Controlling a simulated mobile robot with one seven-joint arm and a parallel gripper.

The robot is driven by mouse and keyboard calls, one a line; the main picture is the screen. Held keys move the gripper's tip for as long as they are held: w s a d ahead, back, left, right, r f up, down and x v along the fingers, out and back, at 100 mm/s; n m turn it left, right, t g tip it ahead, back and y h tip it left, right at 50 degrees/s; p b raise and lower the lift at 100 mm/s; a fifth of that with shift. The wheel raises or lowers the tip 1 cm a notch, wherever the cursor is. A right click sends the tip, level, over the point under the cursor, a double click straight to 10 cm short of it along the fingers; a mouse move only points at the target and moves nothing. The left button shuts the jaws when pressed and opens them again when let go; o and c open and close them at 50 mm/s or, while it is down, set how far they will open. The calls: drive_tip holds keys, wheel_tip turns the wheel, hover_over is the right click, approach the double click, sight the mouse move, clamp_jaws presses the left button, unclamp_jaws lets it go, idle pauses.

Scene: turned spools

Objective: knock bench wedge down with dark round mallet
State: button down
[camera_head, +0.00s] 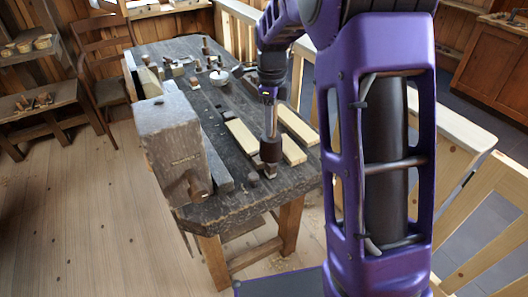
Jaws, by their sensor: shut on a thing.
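My gripper (269,97) is above the near right part of the dark workbench (240,203), pointing down. It is shut on the pale handle of the dark round mallet (270,150), which hangs roughly upright with its head at the bottom. A small pale piece (271,170), which looks like the bench wedge, shows just under the mallet head. The head hides most of it, and I cannot tell whether the two touch. My jaws are small in the picture.
Pale wooden boards (243,139) lie beside the mallet. A small dark knob (253,180) sits near the front edge. A big grey wooden block (172,140) stands at the bench's left end. Several tools and a round metal pot (219,77) crowd the far end.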

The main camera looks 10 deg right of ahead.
wheel_tip(320, 180, down, 3)
drive_tip(key=shift+f+b, duration=0.15)
drive_tip(key=shift+b, duration=0.55)
wheel_tip(320, 180, up, 3)
drive_tip(key=p, duration=0.3)
drive_tip(key=shift+r, duration=0.2)
drive_tip(key=shift+f, duration=0.1)
wheel_tip(320, 180, down, 3)
drive_tip(key=shift+f+b, duration=0.2)
drive_tip(key=shift+b, duration=0.85)
drive_tip(key=shift+f, duration=0.35)
